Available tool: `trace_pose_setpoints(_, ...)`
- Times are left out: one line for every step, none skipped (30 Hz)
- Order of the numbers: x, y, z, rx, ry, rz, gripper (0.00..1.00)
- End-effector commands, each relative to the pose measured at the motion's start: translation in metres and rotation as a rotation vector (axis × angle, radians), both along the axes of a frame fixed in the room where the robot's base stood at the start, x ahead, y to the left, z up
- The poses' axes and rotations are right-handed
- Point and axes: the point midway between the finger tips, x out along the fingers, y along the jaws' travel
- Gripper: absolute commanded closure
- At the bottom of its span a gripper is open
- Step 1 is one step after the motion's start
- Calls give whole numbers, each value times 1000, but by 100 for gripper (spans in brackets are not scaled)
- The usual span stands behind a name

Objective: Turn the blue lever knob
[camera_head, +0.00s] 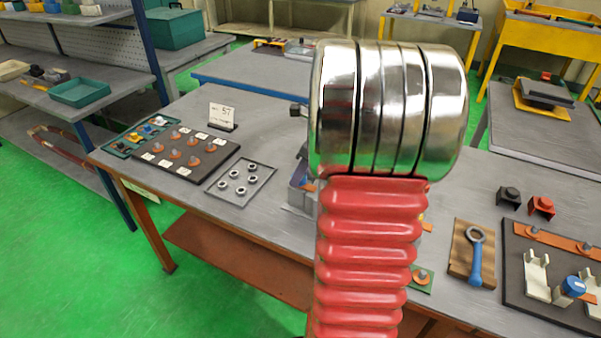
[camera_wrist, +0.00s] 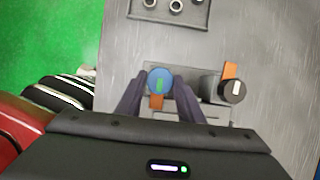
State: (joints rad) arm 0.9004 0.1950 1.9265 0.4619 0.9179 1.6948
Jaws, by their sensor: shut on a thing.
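In the wrist view the blue lever knob (camera_wrist: 160,77) is round, with a green mark on its top and an orange tab on its near side. It sits on a grey fixture (camera_wrist: 208,107). My gripper (camera_wrist: 160,91) has its two dark fingers on either side of the knob and is shut on it. In the head view my own arm hides the gripper and the knob; only part of the fixture (camera_head: 300,192) shows beside it.
A black knob (camera_wrist: 236,91) with a white mark and an orange tab stands to the right. A tray of metal rings (camera_head: 240,183) lies to the left, near a black board (camera_head: 165,178). A blue-handled ring tool (camera_head: 475,262) lies on wood at right.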

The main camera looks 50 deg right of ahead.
Motion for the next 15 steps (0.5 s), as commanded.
trace_pose_setpoints(0,0,0,1,0,0,84)
trace_pose_setpoints(0,0,0,1,0,0,86)
trace_pose_setpoints(0,0,0,1,0,0,88)
trace_pose_setpoints(0,5,0,1,0,1,88)
trace_pose_setpoints(0,3,0,1,0,0,88)
trace_pose_setpoints(0,2,0,3,1,1,88)
trace_pose_setpoints(0,2,0,3,1,2,88)
trace_pose_setpoints(-1,2,0,3,1,5,88)
trace_pose_setpoints(-1,1,0,4,1,8,88)
trace_pose_setpoints(-1,1,0,3,1,12,88)
trace_pose_setpoints(-1,1,0,4,1,17,88)
trace_pose_setpoints(-1,0,0,4,1,23,88)
trace_pose_setpoints(-1,0,0,3,1,31,88)
trace_pose_setpoints(-1,0,0,3,1,39,88)
trace_pose_setpoints(-1,0,0,3,1,52,88)
